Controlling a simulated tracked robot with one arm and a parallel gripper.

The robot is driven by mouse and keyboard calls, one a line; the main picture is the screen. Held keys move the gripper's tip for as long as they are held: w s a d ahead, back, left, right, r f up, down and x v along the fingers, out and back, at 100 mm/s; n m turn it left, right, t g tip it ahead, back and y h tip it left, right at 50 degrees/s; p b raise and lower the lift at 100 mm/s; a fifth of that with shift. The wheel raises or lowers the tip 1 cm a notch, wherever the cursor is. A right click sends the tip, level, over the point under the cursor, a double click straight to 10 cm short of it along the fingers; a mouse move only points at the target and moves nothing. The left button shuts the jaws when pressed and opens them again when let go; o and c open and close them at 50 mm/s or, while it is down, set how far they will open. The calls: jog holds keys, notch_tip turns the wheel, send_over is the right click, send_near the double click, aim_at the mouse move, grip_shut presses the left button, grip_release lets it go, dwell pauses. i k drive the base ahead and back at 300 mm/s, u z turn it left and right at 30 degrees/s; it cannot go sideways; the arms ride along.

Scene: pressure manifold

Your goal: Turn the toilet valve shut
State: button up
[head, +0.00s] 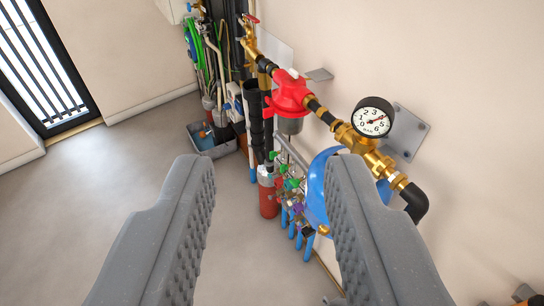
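My gripper (268,165) is open, its two grey ribbed fingers wide apart with nothing between them. Beyond and below the fingers is a pressure manifold with several small valves, with green handles (291,184) and a purple handle (298,208). I cannot tell which one is the toilet valve, as no label is readable. Blue pipes (308,246) drop below the valves. The right finger hides part of the manifold and of the blue round vessel (319,190).
A brass pipe line with a red regulator (290,92) and a dial gauge (373,118) runs along the right wall. A grey tray (213,147) with tools stands at the back. A barred door (40,70) is at far left. The floor (90,210) at left is clear.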

aim_at(273, 154)
jog(key=u, duration=0.15)
jog(key=i, duration=0.5)
jog(key=z, duration=1.5)
jog(key=k, duration=1.2)
jog(key=u, duration=0.65)
jog(key=i, duration=1)
jog(key=z, duration=0.05)
